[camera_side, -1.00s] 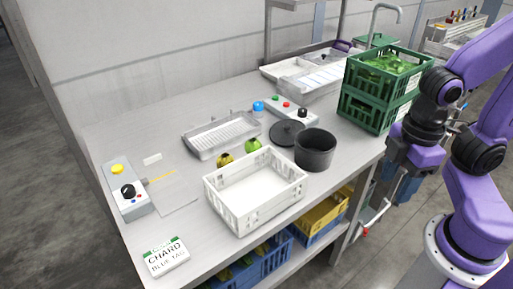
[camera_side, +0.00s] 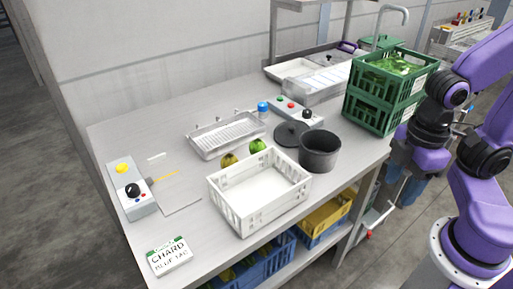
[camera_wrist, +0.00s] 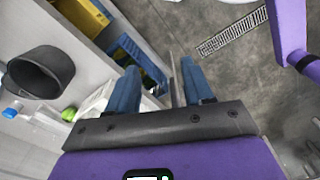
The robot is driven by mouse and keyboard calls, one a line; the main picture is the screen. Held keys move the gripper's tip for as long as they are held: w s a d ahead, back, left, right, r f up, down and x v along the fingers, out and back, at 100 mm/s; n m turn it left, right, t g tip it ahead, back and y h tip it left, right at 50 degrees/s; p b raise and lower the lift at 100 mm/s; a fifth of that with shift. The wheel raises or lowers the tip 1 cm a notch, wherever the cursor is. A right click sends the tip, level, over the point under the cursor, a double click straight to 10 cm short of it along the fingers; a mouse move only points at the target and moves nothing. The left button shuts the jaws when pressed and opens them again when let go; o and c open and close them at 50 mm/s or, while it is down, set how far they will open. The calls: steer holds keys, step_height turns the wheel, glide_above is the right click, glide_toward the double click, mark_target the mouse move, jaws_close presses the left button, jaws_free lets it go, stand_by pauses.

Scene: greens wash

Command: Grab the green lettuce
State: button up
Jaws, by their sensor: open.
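Green leaves that look like lettuce (camera_side: 395,64) fill the upper of two stacked green crates (camera_side: 372,111) at the bench's right end. They do not show in the wrist view. A small round green item (camera_side: 257,146) and a yellow one (camera_side: 229,160) lie behind the white crate.
A white empty crate (camera_side: 238,206) stands at the bench's front. A dark pot (camera_side: 319,153), which also shows in the wrist view (camera_wrist: 42,72), stands between it and the green crates. A metal tray (camera_side: 226,137), control boxes (camera_side: 131,190) and a CHARD sign (camera_side: 169,256) lie leftward. A yellow bin (camera_side: 325,215) sits below.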

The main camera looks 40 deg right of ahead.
steer(key=o, duration=0.8)
